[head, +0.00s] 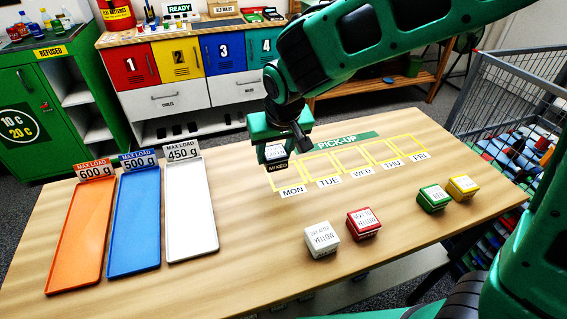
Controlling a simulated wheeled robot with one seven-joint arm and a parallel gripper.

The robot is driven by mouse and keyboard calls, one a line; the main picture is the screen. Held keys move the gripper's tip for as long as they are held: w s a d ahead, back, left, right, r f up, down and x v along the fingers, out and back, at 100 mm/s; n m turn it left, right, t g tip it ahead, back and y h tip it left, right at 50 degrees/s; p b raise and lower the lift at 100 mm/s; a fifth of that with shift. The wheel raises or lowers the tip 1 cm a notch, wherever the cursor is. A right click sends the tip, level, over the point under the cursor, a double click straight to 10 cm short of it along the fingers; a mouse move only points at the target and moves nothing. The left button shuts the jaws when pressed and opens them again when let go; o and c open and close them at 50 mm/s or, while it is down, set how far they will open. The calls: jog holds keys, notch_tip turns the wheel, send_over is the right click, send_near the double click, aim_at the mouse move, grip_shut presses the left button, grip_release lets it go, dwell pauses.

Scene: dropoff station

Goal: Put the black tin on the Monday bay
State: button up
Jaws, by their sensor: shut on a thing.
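My gripper (275,145) points down at the left end of the pick-up row and is shut on the black tin (278,167). The tin shows a dark front with the word MIXED and a pale label above it; the gripper hides part of it. The Monday bay (293,183) is a yellow outline with a MON label at its front edge. The tin is over the back left part of this bay in the picture. I cannot tell whether it touches the table.
TUE to FRI bays run right under the PICK-UP sign (349,141) and look empty. A white tin (321,239), red tin (363,223), green tin (433,198) and yellow tin (463,187) stand in front. Orange (78,240), blue (134,225) and white (191,215) trays lie left.

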jog(key=w+d+f, duration=0.2)
jog(key=shift+w+d+f, duration=0.2)
jog(key=shift+w+d, duration=0.2)
jog(key=shift+f, duration=1.95)
jog(key=o, duration=1.1)
jog(key=shift+f, duration=0.1)
jog(key=v, duration=1.2)
jog(key=shift+s, duration=0.1)
jog(key=shift+d, duration=0.1)
